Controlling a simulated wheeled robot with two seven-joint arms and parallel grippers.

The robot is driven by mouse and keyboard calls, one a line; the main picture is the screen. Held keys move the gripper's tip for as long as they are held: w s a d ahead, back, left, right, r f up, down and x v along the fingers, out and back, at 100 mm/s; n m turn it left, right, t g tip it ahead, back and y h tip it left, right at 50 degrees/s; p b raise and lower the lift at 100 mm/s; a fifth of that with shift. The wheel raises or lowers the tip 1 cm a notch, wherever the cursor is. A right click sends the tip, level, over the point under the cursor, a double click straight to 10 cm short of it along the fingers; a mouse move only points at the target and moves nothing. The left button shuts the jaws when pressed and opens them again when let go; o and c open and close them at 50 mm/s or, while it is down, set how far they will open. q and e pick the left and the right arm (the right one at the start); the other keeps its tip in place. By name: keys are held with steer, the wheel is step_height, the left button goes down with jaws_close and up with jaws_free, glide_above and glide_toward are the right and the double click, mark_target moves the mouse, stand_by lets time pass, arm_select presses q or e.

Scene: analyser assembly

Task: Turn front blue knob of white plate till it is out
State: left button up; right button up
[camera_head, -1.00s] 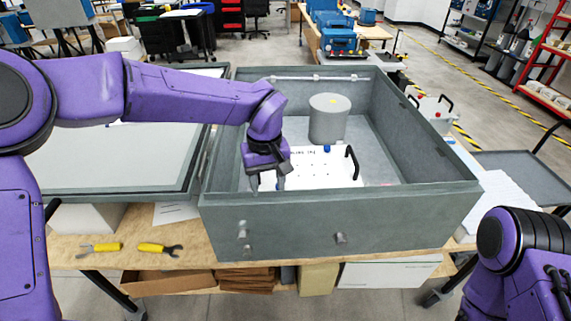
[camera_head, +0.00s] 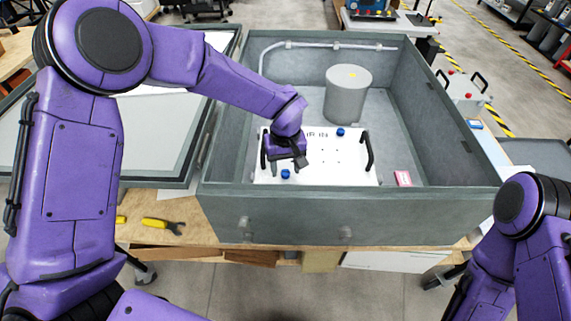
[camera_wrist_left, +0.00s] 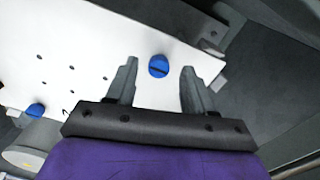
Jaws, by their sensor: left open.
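The white plate (camera_head: 318,172) lies inside the grey enclosure, with a black handle at each end. The front blue knob (camera_head: 285,173) sits near its front edge. A second blue knob (camera_head: 340,131) is at the back edge. My left gripper (camera_head: 287,163) is open over the plate's left part, just behind the front knob in the head view. In the left wrist view the front knob (camera_wrist_left: 158,66), with a dark slot, shows between my two spread fingertips, with room on both sides. Whether the fingers reach its height I cannot tell. My right gripper is out of view.
The grey enclosure's walls (camera_head: 345,215) surround the plate. A grey cylinder (camera_head: 347,97) stands behind it. A pink item (camera_head: 403,178) lies on the enclosure floor to the right. Yellow-handled pliers (camera_head: 163,225) lie on the bench at the front left.

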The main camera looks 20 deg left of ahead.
arm_select(q)
steer(key=shift+w+f, duration=0.45)
steer(key=shift+f, duration=0.4)
steer(key=shift+s+r, duration=0.15)
steer(key=shift+s, duration=0.25)
steer(key=shift+c, duration=1.2)
jaws_close()
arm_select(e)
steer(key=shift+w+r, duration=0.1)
